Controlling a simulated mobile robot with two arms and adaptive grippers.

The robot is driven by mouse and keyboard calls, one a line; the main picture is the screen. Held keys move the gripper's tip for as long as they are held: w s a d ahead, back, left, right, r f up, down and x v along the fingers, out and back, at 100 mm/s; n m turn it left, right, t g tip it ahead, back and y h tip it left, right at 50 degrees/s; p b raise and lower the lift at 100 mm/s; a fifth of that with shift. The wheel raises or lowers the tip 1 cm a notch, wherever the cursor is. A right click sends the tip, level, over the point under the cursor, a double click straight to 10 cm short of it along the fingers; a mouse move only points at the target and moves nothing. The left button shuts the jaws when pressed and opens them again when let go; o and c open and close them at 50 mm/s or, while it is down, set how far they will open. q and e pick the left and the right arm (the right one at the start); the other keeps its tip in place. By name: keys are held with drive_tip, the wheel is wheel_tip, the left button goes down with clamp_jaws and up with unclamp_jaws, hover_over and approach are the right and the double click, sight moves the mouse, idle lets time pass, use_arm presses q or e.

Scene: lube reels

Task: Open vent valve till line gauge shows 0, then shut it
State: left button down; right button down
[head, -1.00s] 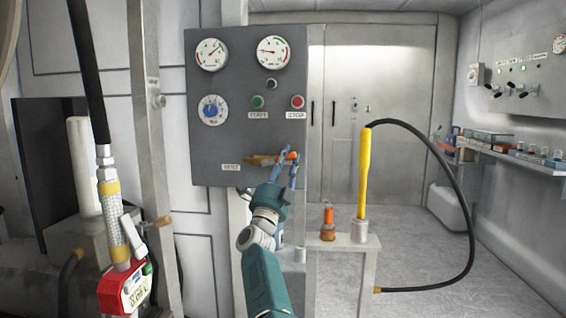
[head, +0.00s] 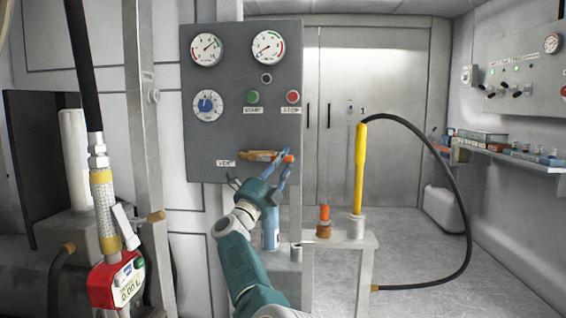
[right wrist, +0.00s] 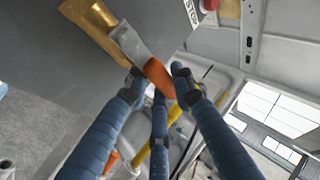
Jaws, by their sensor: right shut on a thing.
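The vent valve (head: 257,155) is a brass fitting low on the grey panel, beside a label reading VENT. Its lever has an orange tip (head: 288,158) pointing right. My right gripper (head: 284,163) is shut on this lever; the right wrist view shows the orange grip (right wrist: 158,77) between the fingers, with the brass body (right wrist: 97,27) behind. Two white gauges top the panel: the left gauge's (head: 207,49) needle points up and right, the right gauge's (head: 268,47) points left and slightly down. Their captions are too small to read. My left gripper is out of view.
A stand at the right bears a yellow-handled hose (head: 360,170) and an orange fitting (head: 324,220). A red meter nozzle (head: 119,281) hangs at left.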

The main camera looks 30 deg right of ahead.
drive_tip(key=shift+d+f, duration=0.1)
drive_tip(key=shift+f, duration=0.05)
drive_tip(key=c, duration=1.4)
unclamp_jaws()
drive_tip(key=shift+c, duration=0.2)
drive_tip(key=v, duration=0.7)
drive_tip(key=shift+a, duration=0.3)
drive_tip(key=shift+s+f, duration=0.1)
